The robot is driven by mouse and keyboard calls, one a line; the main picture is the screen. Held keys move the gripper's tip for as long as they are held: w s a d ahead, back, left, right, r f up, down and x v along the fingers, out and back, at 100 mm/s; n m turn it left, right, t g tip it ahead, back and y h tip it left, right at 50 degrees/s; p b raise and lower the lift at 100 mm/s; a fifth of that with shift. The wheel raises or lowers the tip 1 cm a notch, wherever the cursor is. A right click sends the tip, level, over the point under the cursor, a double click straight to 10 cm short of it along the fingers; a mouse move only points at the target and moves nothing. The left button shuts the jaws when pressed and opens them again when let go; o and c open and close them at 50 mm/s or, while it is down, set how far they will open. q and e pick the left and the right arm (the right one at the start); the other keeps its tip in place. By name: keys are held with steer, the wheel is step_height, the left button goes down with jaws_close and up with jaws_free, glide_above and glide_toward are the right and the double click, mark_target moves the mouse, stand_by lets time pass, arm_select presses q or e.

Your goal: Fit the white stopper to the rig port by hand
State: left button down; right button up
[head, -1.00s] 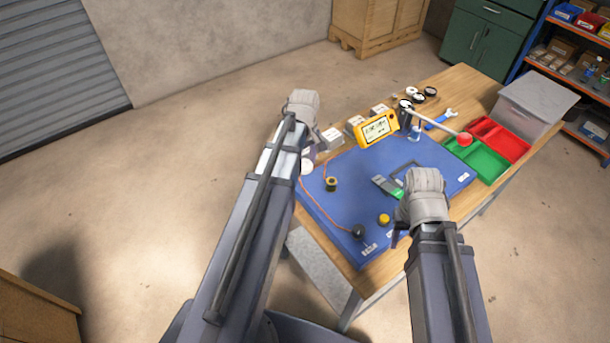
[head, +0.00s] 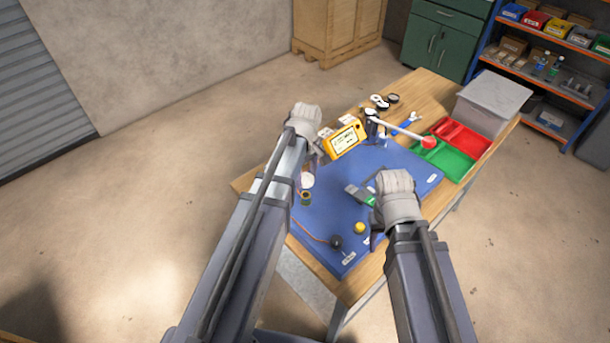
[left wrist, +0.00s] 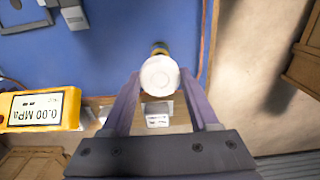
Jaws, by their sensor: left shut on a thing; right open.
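The white stopper (head: 307,181) is a round white piece; in the left wrist view (left wrist: 160,76) its round face is toward the camera. My left gripper (head: 313,168) is shut on it, with a finger on each side in the left wrist view. A small dark and brass-yellow cylinder (head: 305,198) is on the blue mat, close to the stopper in the head view. In the left wrist view the stopper partly covers it (left wrist: 159,48). I cannot tell whether they touch or whether this is the rig port. My right gripper (head: 376,232) is open near the mat's front edge, its fingers mostly hidden.
The blue mat (head: 330,215) holds a grey-green device (head: 359,195), a yellow knob (head: 359,228) and a black ball (head: 336,242) on an orange cord. A yellow gauge (head: 345,139) reads 0.00 MPa. Red (head: 466,138) and green (head: 447,162) trays are at right.

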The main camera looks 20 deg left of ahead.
arm_select(q)
steer(key=shift+f+b, duration=1.7)
steer(key=shift+f, duration=0.3)
steer(key=n, duration=0.9)
steer(key=shift+n, duration=0.3)
steer(key=n, duration=0.6)
steer(key=shift+f+b, duration=0.4)
